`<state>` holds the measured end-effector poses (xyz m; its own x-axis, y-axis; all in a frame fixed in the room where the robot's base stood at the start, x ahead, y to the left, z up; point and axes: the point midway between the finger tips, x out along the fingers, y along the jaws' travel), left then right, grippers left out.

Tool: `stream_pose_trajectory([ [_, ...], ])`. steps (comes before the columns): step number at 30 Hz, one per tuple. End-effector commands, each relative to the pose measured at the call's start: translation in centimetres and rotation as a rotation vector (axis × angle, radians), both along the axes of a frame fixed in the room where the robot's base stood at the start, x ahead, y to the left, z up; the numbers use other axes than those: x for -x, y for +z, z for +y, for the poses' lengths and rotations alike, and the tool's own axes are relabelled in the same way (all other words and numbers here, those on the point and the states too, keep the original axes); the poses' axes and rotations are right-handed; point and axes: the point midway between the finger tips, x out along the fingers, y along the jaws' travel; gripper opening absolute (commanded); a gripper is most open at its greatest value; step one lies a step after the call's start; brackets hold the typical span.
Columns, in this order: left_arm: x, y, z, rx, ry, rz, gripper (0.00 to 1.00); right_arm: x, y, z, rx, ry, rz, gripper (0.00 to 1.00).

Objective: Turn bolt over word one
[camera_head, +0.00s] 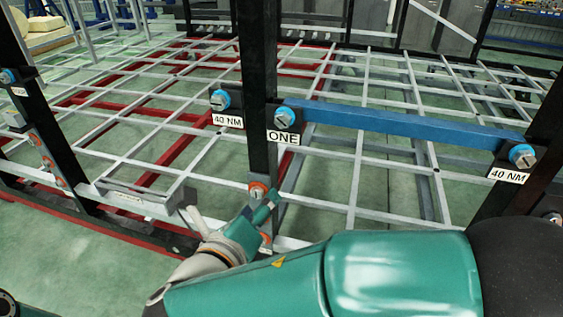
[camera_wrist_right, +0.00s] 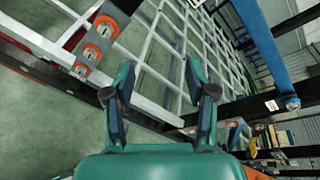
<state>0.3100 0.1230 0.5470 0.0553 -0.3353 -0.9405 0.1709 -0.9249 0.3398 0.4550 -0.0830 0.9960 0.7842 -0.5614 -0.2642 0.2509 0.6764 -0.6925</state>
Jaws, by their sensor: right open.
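The bolt over the word ONE (camera_head: 284,117) has a blue head and sits on the dark upright post, at the left end of a blue bar (camera_head: 400,122). The white ONE label (camera_head: 283,137) is just below it. My right gripper (camera_head: 233,207) is open and empty, below and left of that bolt and clear of it. In the right wrist view its two fingers (camera_wrist_right: 160,82) stand apart with nothing between them. A blue bolt (camera_wrist_right: 292,103) beside a white label shows at the right there; the label is too small to read. My left gripper is not in view.
Blue bolts over 40 NM labels sit left of ONE (camera_head: 221,99) and at the bar's right end (camera_head: 522,155). Orange-ringed bolts (camera_head: 257,190) are lower on the post. A grey bar grid and red beams lie behind. The dark post (camera_head: 259,60) stands near the gripper.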

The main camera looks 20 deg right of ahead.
Motion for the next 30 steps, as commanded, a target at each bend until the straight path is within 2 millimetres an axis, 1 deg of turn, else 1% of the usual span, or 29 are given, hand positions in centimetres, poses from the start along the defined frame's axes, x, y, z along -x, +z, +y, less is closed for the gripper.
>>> stream_pose_trajectory([
  [1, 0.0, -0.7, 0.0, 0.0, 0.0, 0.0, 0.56, 0.5, 2.6, 0.7, 0.066, 0.026, -0.065, 0.56],
  [3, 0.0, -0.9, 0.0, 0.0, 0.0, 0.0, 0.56, 1.2, 5.5, 1.2, 0.139, 0.038, -0.127, 0.56],
  [5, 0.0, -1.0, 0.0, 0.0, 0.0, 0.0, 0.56, 1.6, 7.1, 1.4, 0.177, 0.039, -0.161, 0.56],
  [7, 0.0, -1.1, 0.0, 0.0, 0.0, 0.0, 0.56, 1.8, 8.0, 1.3, 0.201, 0.037, -0.18, 0.56],
  [11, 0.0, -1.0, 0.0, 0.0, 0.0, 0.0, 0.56, 0.9, 8.3, 0.7, 0.211, 0.034, -0.184, 0.56],
  [14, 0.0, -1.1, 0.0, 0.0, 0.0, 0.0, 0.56, -0.3, 8.3, -0.2, 0.209, 0.032, -0.182, 0.56],
  [24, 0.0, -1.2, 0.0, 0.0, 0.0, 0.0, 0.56, -6.4, 8.2, -4.3, 0.207, 0.032, -0.18, 0.56],
  [30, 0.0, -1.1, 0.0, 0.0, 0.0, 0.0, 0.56, -9.5, 8.2, -6.4, 0.208, 0.033, -0.181, 0.56],
])
